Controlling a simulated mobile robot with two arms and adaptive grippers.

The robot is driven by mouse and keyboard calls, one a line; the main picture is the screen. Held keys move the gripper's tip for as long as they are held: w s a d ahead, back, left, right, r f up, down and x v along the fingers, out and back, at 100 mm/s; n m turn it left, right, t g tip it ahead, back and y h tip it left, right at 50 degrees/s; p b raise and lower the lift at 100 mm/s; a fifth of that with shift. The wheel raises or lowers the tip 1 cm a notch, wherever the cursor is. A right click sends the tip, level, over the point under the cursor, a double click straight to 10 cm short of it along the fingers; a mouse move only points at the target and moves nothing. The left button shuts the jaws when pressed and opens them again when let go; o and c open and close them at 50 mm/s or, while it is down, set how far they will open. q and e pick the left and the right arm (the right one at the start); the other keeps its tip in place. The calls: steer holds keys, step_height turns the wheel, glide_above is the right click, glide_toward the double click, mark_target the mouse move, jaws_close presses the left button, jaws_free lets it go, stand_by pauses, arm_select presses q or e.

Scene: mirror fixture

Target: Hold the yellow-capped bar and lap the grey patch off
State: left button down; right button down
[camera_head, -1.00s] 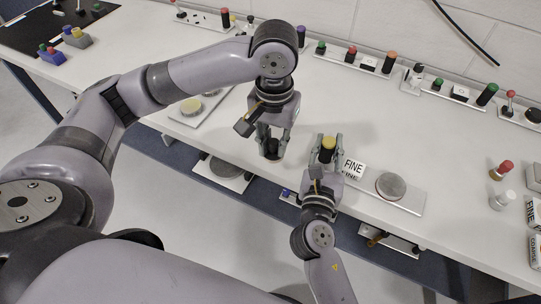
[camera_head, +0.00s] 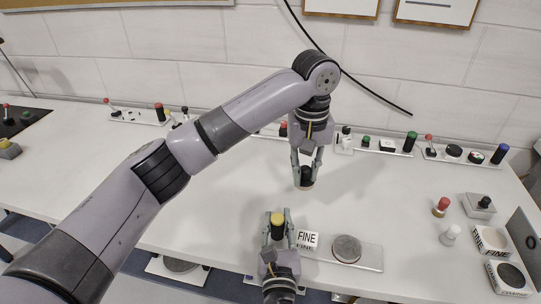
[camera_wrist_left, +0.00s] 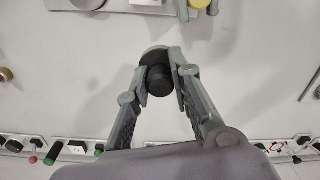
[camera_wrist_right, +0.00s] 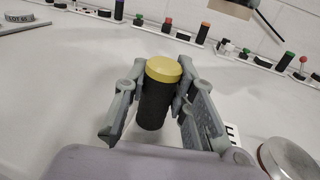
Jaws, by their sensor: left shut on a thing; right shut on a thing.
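My right gripper (camera_head: 277,226) is shut on the upright yellow-capped bar (camera_head: 278,219), which has a black body. The bar also shows between the fingers in the right wrist view (camera_wrist_right: 155,98). My left gripper (camera_head: 306,172) is shut on a dark knobbed tool (camera_wrist_left: 157,78) with a pale round rim beneath, over the table behind the bar; I cannot tell whether it touches the table. I cannot make out the grey patch.
A row of coloured knobs on plates (camera_head: 388,147) lines the wall. At the right stand a red-topped piece (camera_head: 441,207), a white knob (camera_head: 450,235) and square boxes with round pads (camera_head: 510,277). The white table (camera_head: 215,205) is clear left of the bar.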

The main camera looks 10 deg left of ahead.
arm_select(q)
steer(key=s+d+f+m, duration=0.3)
steer(key=s+d, duration=0.5)
steer(key=d, duration=0.1)
steer(key=shift+w+a+f, duration=0.1)
steer(key=shift+w+f, duration=0.05)
steer(key=shift+f, duration=3.05)
steer(key=shift+d+f, duration=0.25)
steer(key=shift+d, duration=0.25)
steer(key=shift+d+f, duration=0.25)
steer(key=shift+d, duration=2.35)
steer(key=shift+a, duration=2.95)
steer(key=shift+a+r, duration=0.15)
steer(key=shift+r, duration=0.05)
step_height(320, 180, up, 8)
steer(key=shift+f, duration=0.15)
steer(key=shift+f, duration=0.15)
